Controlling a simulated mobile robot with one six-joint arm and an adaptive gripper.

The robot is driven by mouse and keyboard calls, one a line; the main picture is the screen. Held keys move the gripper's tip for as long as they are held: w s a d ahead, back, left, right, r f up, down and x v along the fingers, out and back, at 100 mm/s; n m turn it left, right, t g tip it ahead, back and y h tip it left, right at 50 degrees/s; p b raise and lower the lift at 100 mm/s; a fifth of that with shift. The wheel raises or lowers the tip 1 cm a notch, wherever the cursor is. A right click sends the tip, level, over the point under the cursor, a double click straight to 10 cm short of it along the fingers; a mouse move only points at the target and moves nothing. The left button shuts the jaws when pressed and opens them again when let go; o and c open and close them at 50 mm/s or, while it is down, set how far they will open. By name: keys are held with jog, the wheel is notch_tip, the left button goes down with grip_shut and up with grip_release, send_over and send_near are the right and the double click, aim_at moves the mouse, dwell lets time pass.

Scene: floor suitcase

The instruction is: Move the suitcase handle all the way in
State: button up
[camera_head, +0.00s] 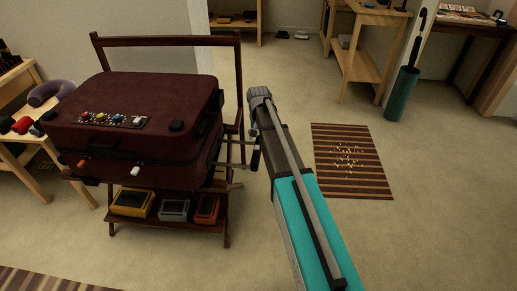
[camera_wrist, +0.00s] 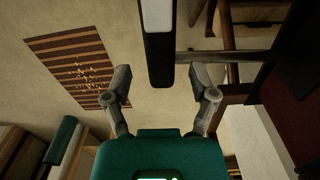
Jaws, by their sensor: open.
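The dark red suitcase (camera_head: 150,95) lies on a wooden rack. Its pull handle sticks out to the right on thin rods (camera_head: 235,165), with a black grip (camera_head: 256,154) at the end, so it is extended. In the wrist view, the handle grip (camera_wrist: 158,50) is a dark bar with a pale upper part, and a rod (camera_wrist: 228,56) runs right from it towards the suitcase (camera_wrist: 300,115). My gripper (camera_wrist: 160,72) is open, its fingers apart on either side of the bar's near end. I cannot tell whether they touch it.
The rack's lower shelf (camera_head: 160,217) holds several small boxes. A side table (camera_head: 35,150) stands left of it. A striped mat (camera_head: 350,160) lies on the floor to the right, near a green umbrella stand (camera_head: 401,95). Floor around the mat is clear.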

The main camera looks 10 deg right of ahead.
jog(key=shift+f+b, duration=1.8)
jog(key=shift+f, duration=0.25)
grip_shut()
